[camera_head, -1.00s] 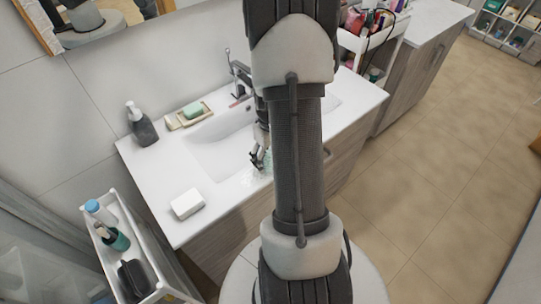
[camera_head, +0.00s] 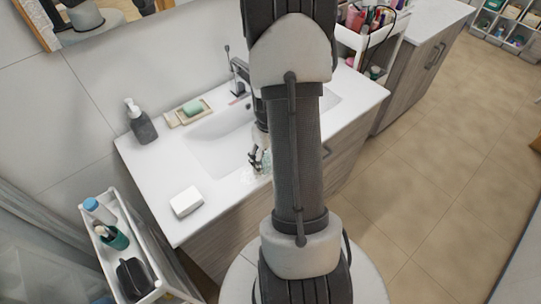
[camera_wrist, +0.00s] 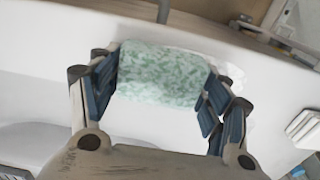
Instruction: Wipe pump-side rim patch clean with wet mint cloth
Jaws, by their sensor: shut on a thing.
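The mint cloth (camera_wrist: 160,75), a pale green mottled pad, is between the two blue-padded fingers of my gripper (camera_wrist: 160,92) in the wrist view. My gripper is shut on it. In the head view my gripper (camera_head: 260,160) is low over the front rim of the white washbasin (camera_head: 205,152); the cloth shows there only as a small pale bit. Whether the cloth touches the rim, I cannot tell. A faint mark (camera_head: 247,176) shows on the rim beside the gripper. The dark pump bottle (camera_head: 142,125) stands at the counter's back left. My arm hides the basin's right part.
A white block (camera_head: 187,202) lies on the counter's front left. A green soap on a dish (camera_head: 188,114) and the faucet (camera_head: 240,76) are behind the basin. A white cart (camera_head: 150,262) with bottles stands at left; another (camera_head: 350,40) is behind right.

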